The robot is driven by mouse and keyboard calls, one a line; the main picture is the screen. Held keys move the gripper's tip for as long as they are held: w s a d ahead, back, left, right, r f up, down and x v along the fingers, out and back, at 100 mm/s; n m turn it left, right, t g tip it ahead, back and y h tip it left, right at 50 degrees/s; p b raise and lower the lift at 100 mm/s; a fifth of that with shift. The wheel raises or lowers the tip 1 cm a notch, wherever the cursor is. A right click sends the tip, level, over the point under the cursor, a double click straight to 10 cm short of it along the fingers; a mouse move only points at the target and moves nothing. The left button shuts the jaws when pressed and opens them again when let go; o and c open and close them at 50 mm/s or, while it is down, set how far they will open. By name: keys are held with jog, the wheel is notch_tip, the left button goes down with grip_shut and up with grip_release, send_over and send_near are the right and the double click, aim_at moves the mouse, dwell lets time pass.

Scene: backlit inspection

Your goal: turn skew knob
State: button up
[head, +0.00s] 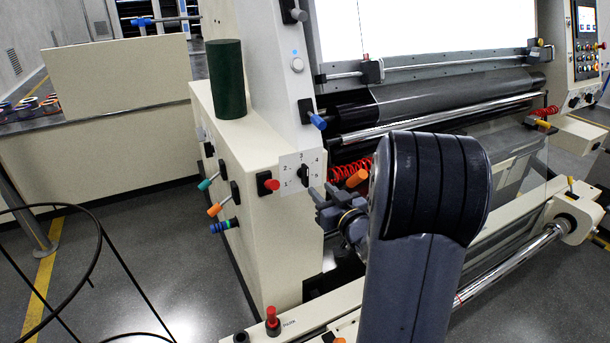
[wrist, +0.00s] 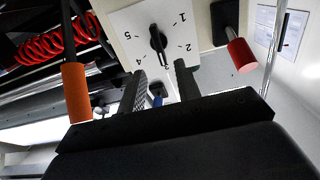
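The skew knob (head: 304,173) is a black bar-shaped knob on a white plate (head: 290,161) numbered 1 to 5, on the cream cabinet's front. In the wrist view the knob (wrist: 157,41) stands just beyond my fingertips, its long axis roughly in line with the 3. My gripper (head: 321,202) is to the lower right of the knob in the head view. In the wrist view my gripper (wrist: 161,72) is open, with a finger on each side of an empty gap. The fingers appear apart from the knob. The figure 3 is partly hidden in the wrist view.
A red knob (head: 271,185) sits left of the plate; it also shows in the wrist view (wrist: 241,55). An orange handle (wrist: 76,91) and red coiled hose (wrist: 50,42) are on the other side. A dark green cylinder (head: 227,79) stands on the cabinet.

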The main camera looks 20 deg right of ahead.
aim_at(307, 176)
jog(key=w+p, duration=0.1)
jog(key=w, duration=0.7)
jog(key=shift+a, duration=0.15)
grip_shut()
